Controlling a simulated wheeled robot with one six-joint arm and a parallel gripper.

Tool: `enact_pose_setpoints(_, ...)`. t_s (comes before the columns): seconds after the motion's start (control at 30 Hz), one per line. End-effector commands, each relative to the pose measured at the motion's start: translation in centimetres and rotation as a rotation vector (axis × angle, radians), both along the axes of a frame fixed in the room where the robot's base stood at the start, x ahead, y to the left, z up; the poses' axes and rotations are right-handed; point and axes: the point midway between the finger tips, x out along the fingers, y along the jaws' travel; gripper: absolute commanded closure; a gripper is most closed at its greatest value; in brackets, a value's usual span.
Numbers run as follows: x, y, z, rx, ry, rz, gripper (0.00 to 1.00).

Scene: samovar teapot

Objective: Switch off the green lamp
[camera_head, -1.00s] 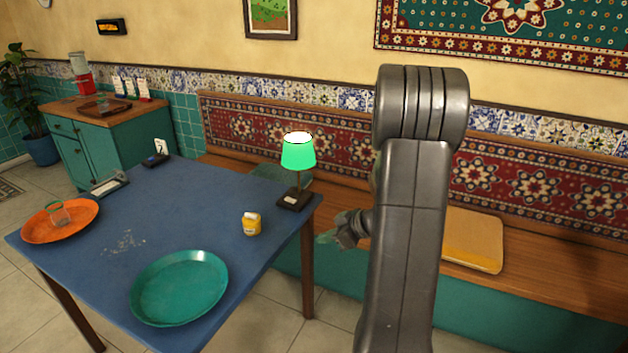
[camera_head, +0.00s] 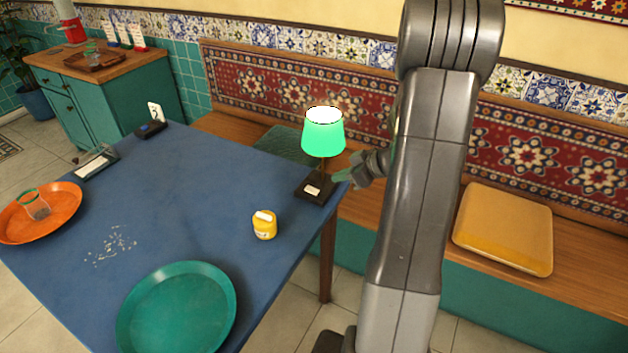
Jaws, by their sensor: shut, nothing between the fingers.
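The green lamp (camera_head: 323,138) stands upright at the far right corner of the blue table (camera_head: 200,190). Its green shade is lit, with a bright white top. Its dark square base (camera_head: 316,188) has a small pale patch on the front. My gripper (camera_head: 345,178) is just right of the lamp's stem, low, near the base. The gripper is shut and empty. I cannot tell whether its tip touches the lamp. My arm hides part of the bench behind.
A yellow jar (camera_head: 264,225) stands near the lamp. A teal tray (camera_head: 178,310), an orange tray (camera_head: 40,218) with a glass, and a dark device (camera_head: 151,129) are on the table. A bench with a yellow cushion (camera_head: 503,229) runs behind. Scattered crumbs (camera_head: 110,246) lie on the table.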

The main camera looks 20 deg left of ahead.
Motion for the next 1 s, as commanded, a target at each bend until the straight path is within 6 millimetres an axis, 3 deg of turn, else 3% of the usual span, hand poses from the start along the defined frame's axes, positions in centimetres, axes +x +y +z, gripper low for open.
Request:
enact_pose_setpoints(0.33, 0.0, 0.6, -0.4, 0.001, 0.002, 0.002, 1.0)
enact_pose_setpoints(0.73, 0.4, 5.9, -4.5, -0.001, 0.003, 0.003, 1.0)
enact_pose_setpoints(1.0, 0.6, 7.8, -6.0, 0.0, 0.0, 0.001, 1.0)
